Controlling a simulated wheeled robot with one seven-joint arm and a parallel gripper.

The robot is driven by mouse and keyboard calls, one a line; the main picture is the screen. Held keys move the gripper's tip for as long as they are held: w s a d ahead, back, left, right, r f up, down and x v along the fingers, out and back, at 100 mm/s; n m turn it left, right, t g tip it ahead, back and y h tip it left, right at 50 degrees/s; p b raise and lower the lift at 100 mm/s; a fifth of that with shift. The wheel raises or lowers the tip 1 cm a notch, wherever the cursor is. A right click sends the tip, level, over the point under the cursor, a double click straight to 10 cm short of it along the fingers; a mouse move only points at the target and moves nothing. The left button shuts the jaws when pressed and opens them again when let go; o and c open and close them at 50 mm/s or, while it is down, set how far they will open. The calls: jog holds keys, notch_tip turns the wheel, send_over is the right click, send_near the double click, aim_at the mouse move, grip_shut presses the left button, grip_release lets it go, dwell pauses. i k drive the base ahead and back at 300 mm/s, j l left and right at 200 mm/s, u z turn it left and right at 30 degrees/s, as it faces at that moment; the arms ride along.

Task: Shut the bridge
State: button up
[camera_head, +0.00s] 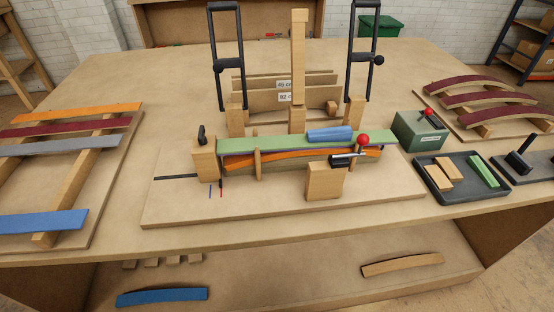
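A lamination jig (285,205) sits in the middle of the workbench. What looks like the bridge is a tall wooden bar (298,60) standing upright at the back of the jig, swung up off the strips; I cannot be sure of this. A black handled frame stands raised on its left (227,55) and another on its right (363,60). In front lie a green strip (270,141) and curved orange strips (290,158) between wooden blocks. A lever with a red knob (362,140) is at the right end. My gripper is not in view.
A blue roller (329,134) lies on the green strip. Left is a rack of coloured strips (65,143). Right are a green box (418,132), a dark tray (430,187) and a rack of curved pieces (485,95). The bench front edge is clear.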

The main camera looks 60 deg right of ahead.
aim_at(296, 33)
jog(key=k+z, duration=0.3)
jog(key=z, duration=0.15)
jog(key=k+z, duration=0.3)
jog(key=z, duration=0.2)
